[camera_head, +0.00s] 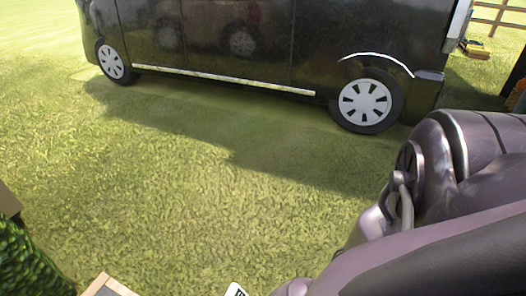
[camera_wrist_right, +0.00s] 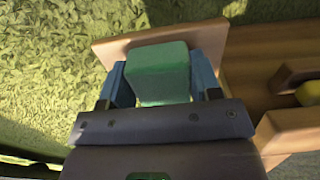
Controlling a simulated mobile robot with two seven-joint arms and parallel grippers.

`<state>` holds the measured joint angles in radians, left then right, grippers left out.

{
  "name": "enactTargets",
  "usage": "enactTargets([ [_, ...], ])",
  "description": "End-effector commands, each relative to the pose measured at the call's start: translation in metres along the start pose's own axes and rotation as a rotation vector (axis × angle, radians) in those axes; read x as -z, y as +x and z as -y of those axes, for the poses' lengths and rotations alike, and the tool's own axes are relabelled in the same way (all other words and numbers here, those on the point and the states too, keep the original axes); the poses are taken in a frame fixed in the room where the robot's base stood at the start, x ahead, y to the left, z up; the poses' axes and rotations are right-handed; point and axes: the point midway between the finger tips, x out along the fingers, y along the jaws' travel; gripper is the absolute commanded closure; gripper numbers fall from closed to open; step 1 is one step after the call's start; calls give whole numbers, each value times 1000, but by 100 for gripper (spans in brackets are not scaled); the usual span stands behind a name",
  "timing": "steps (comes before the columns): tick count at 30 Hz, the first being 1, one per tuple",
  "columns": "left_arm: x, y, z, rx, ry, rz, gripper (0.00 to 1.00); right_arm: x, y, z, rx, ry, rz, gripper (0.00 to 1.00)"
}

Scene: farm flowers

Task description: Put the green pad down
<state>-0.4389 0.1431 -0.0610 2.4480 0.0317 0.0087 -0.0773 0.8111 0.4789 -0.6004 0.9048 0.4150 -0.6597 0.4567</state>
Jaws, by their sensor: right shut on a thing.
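The green pad (camera_wrist_right: 158,68) is a block-shaped green thing in the right wrist view. My right gripper (camera_wrist_right: 160,84) is shut on it, with one blue finger on each side. A light wooden board (camera_wrist_right: 208,37) shows behind and around the pad's far end; I cannot tell whether the pad touches it. In the head view my right arm comes in from the right, but its gripper and the pad are out of the picture. My left gripper is in neither view.
In the wrist view a wooden box (camera_wrist_right: 255,62) with a yellow thing (camera_wrist_right: 309,93) stands to the right. In the head view a black van (camera_head: 250,45) is parked on grass. A wooden edge (camera_head: 107,286) and green foliage (camera_head: 28,262) show at lower left. Open grass lies between.

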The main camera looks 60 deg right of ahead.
Motion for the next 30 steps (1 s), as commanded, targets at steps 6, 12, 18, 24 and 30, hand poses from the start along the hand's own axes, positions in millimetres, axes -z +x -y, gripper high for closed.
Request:
enactTargets([
  [6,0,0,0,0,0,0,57,0,2,0,0,1,0,23],
  [12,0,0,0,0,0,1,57,0,2,0,0,1,0,17],
  [18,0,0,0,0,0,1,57,0,0,0,0,0,1,17],
  [24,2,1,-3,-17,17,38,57,5,-24,0,0,0,-8,17],
  [30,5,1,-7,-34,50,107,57,8,-60,0,0,0,-14,17],
])
